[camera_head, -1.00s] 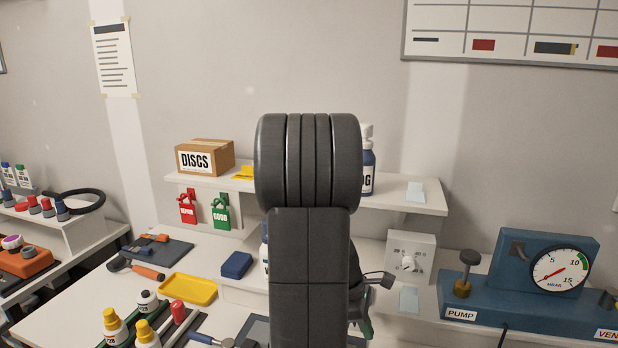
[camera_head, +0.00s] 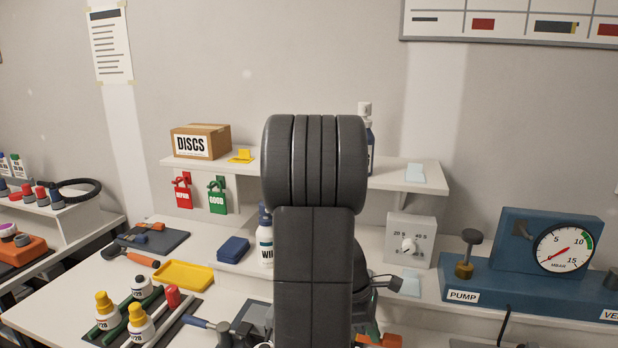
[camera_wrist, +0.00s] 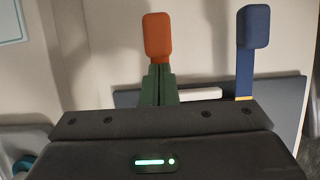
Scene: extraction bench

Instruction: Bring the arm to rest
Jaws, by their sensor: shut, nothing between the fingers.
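My arm stands upright in the middle of the head view and hides most of my gripper. In the wrist view my gripper (camera_wrist: 159,72) shows as a dark body with green fingers closed together, nothing between them. An orange-ended thing (camera_wrist: 158,37) shows just beyond the fingertips; I cannot tell whether they touch. A blue-handled thing (camera_wrist: 252,28) with a yellow band is to its right, apart from the fingers.
The bench holds a yellow tray (camera_head: 183,274), a rack of bottles (camera_head: 160,327), a blue block (camera_head: 233,249) and a white bottle (camera_head: 265,245) close to my arm. A shelf (camera_head: 400,183) with the DISCS box (camera_head: 200,141) is behind. A dial box (camera_head: 410,240) and blue pump (camera_head: 540,285) are right.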

